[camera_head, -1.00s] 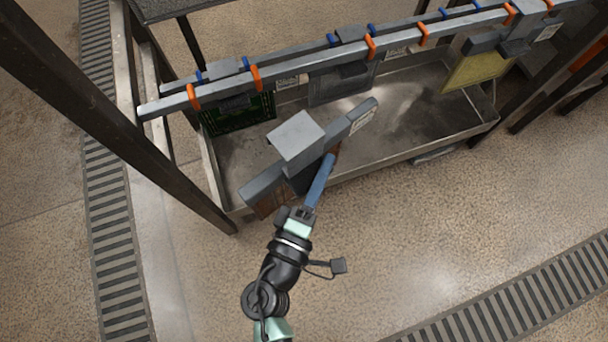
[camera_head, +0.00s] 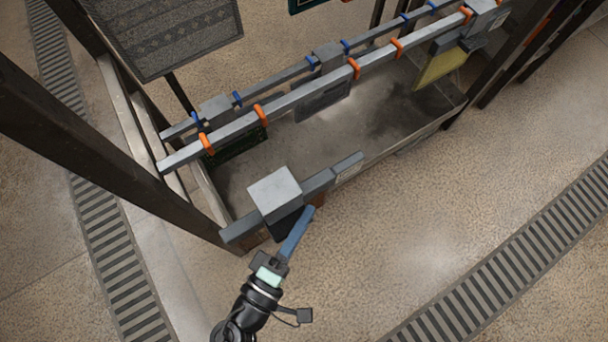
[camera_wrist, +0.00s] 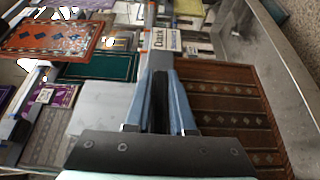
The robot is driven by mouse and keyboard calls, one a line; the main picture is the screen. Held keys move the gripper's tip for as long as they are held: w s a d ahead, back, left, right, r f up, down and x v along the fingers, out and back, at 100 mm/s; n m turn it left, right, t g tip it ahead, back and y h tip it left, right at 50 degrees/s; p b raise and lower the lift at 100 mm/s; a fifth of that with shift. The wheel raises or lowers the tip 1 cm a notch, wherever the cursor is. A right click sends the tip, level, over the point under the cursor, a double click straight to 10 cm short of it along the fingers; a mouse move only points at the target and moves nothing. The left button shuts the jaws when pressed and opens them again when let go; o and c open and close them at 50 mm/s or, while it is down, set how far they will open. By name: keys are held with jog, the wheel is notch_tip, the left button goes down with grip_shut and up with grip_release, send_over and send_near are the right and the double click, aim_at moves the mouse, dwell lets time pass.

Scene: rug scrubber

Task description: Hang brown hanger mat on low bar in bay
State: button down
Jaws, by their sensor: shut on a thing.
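My gripper (camera_head: 304,212) has its blue fingers shut on the hanger, a grey bar (camera_head: 318,183) with a square grey block (camera_head: 275,193) on top. The fingers also show in the wrist view (camera_wrist: 160,100). The brown mat (camera_wrist: 225,105), with rows of pale diamonds, hangs beside the fingers there; in the head view it is mostly hidden below the hanger. The hanger is over the near edge of a metal trough, apart from the rails. One rail (camera_head: 330,85) carries orange clips, and a rail behind it (camera_head: 285,78) carries blue clips. I cannot tell which is lower.
A dark green mat (camera_head: 236,146), a grey mat (camera_head: 322,102) and a yellow mat (camera_head: 440,68) hang at the rails. The trough (camera_head: 300,140) lies beneath. A dark post (camera_head: 100,150) stands at left. Open floor (camera_head: 450,190) is at right, with a drain grate (camera_head: 520,250).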

jog(key=w+a+f+b, duration=0.2)
jog(key=w+a+b, duration=0.5)
jog(key=w, duration=0.6)
jog(key=shift+a+f+b, duration=0.35)
jog(key=shift+a+f, duration=0.05)
jog(key=shift+a, duration=0.65)
dwell(0.3)
dwell(0.4)
